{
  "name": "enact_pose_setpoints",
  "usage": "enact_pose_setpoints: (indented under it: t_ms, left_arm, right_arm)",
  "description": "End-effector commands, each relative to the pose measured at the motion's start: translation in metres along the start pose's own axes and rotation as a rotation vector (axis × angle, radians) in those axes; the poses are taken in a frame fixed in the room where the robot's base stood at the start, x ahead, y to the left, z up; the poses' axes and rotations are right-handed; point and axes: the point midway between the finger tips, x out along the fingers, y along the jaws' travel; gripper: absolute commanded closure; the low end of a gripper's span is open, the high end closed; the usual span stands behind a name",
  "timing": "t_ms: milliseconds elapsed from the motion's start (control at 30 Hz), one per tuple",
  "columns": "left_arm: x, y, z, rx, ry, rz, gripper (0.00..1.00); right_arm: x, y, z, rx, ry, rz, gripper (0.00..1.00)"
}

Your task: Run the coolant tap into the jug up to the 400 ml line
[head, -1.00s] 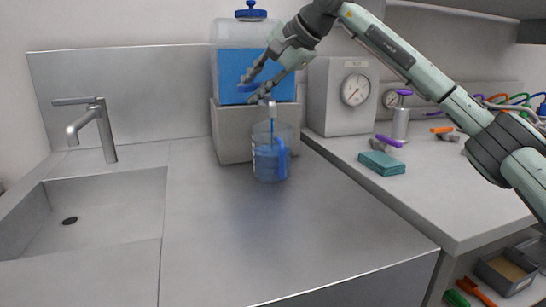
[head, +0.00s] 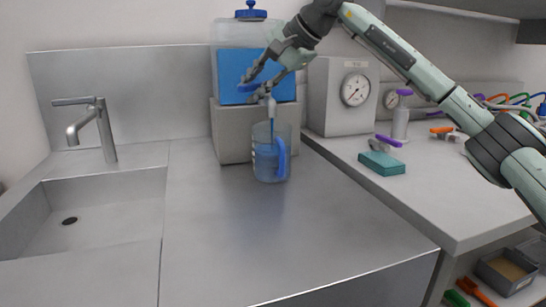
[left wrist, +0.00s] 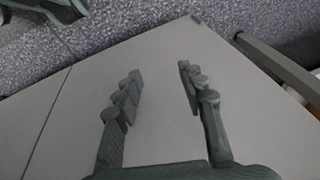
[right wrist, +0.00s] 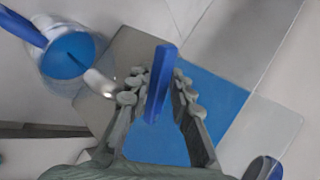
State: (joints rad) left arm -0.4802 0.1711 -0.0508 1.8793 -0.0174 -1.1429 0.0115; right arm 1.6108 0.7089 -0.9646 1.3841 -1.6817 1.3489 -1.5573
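The clear jug (head: 264,165) with a blue handle stands upright on the counter under the tap spout (head: 272,107). It holds blue liquid to a level below its rim; the 400 ml line is too small to read. A thin stream seems to run from the spout. The tap has a blue lever (right wrist: 158,85) on the front of the coolant tank (head: 230,70). My right gripper (head: 248,88) is at the lever, fingers parted on either side of it; contact is unclear. In the right wrist view, the jug (right wrist: 45,65) shows top left. My left gripper (left wrist: 160,85) is open and empty over a grey surface.
A sink (head: 110,205) with a grey faucet (head: 104,130) is at the left. A gauge box (head: 330,95) stands right of the tank. A teal sponge block (head: 382,163) lies on the right bench. The counter in front of the jug is clear.

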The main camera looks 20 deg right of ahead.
Motion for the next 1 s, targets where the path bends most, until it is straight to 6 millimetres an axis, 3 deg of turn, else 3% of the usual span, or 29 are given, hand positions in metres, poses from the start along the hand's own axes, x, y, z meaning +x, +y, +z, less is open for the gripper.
enact_pose_setpoints:
  t_ms: [267,500,1000]
  left_arm:
    - [0.0014,0.0002,0.0004,0.0,0.0,0.0,0.6]
    - [0.0086,0.0012,0.0022,0.0,0.0,0.0,0.6]
    - [0.0073,0.001,0.0018,0.0,0.0,0.0,0.6]
  right_arm:
    - [0.0006,-0.0008,0.0006,0.007,0.011,-0.001,0.8]
    - [0.0065,-0.0059,0.0003,0.127,0.147,-0.001,0.8]
    - [0.0059,-0.0056,-0.0007,0.125,0.141,0.0,0.8]
